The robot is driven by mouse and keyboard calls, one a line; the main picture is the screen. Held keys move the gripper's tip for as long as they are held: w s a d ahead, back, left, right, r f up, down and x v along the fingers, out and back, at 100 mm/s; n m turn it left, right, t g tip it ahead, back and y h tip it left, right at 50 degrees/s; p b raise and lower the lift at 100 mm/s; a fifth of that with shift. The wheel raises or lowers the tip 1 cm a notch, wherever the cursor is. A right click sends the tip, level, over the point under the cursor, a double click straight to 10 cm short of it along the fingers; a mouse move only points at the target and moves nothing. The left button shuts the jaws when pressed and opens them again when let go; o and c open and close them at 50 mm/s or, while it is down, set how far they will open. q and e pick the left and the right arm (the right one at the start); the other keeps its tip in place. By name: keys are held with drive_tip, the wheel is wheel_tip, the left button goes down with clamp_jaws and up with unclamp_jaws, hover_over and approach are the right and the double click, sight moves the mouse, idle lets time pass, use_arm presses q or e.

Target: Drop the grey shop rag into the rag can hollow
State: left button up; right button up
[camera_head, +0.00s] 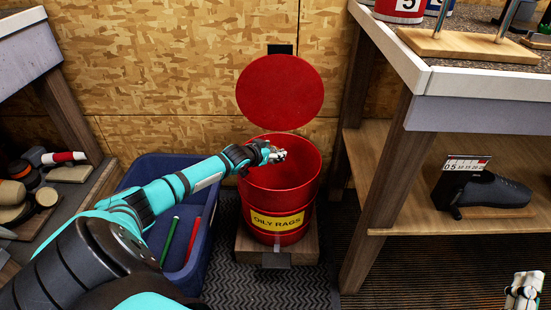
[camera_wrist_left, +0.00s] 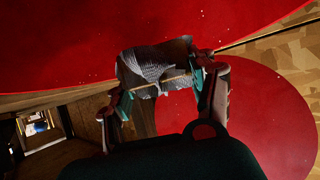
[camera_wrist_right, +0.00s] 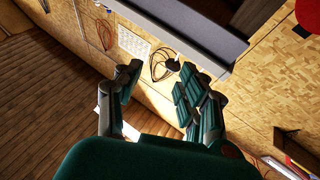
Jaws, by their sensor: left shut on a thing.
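The rag can (camera_head: 278,215) is a red drum with a yellow "OILY RAGS" label, and its round red lid (camera_head: 280,92) stands raised behind the open mouth. My left gripper (camera_head: 278,156) reaches in from the left and is over the can's mouth. In the left wrist view, its fingers (camera_wrist_left: 160,85) are shut on the grey shop rag (camera_wrist_left: 155,65), with red surfaces around it. In the head view, the rag is small and hard to make out at the fingertips. My right gripper (camera_head: 523,290) is far off at the lower right; in its wrist view its fingers (camera_wrist_right: 160,85) are spread and empty.
A blue bin (camera_head: 165,170) with a green and a red stick in it stands left of the can. A pedal (camera_head: 277,260) sits at the can's front.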

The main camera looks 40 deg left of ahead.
use_arm(q)
drive_tip(key=shift+f, duration=0.35)
use_arm(e)
drive_tip(key=shift+s+r+t+y, duration=0.15)
drive_tip(key=shift+s+r+t, duration=0.25)
drive_tip(key=shift+r+t, duration=0.2)
drive_tip(key=shift+s+r+t+y, duration=0.15)
drive_tip(key=shift+s+r+t, duration=0.3)
drive_tip(key=shift+r, duration=0.25)
use_arm(q)
drive_tip(key=o, duration=1.1)
use_arm(e)
drive_tip(key=shift+w, duration=0.1)
use_arm(q)
drive_tip(key=shift+s+d+r, duration=0.1)
drive_tip(key=shift+s+r, duration=0.1)
drive_tip(key=shift+s, duration=0.4)
drive_tip(key=v, duration=1)
drive_tip(key=shift+s+r, duration=0.25)
drive_tip(key=shift+s, duration=0.05)
